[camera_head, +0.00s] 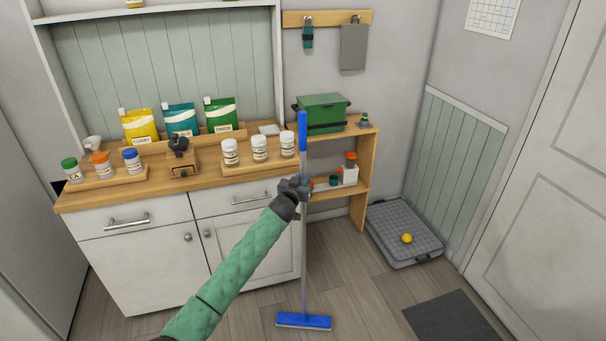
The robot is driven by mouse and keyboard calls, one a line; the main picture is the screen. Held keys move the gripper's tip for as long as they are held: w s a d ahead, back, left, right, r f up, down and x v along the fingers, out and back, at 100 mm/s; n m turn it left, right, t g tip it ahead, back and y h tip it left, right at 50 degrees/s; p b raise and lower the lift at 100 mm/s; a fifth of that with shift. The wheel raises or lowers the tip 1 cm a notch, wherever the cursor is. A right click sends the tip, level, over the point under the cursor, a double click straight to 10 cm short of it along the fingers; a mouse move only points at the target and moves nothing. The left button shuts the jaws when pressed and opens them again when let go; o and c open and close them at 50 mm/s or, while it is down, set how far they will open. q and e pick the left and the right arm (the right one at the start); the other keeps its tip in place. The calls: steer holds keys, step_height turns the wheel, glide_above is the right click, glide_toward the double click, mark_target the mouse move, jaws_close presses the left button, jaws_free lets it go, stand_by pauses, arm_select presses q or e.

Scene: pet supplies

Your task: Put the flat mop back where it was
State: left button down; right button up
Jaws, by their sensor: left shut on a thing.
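The flat mop (304,250) stands nearly upright in front of the cabinet and the side shelf. It has a blue grip at the top, a thin grey pole and a flat blue head (304,321) at floor level. My left gripper (298,189) is shut on the mop's pole, below the blue grip. My left arm, in a green quilted sleeve, comes in from the bottom left and hides part of the cabinet front. My right gripper is not in view.
A wooden-topped cabinet (245,232) holds jars and bags. A side shelf (362,190) holds a green box (322,112). A wall rail (330,18) has hanging items. A grey platform (390,222) with a yellow ball (407,238) and a dark mat (455,318) lie right.

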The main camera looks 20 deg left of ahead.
arm_select(q)
steer(key=shift+r, duration=0.15)
steer(key=c, duration=1.3)
jaws_free()
steer(key=shift+o, duration=0.2)
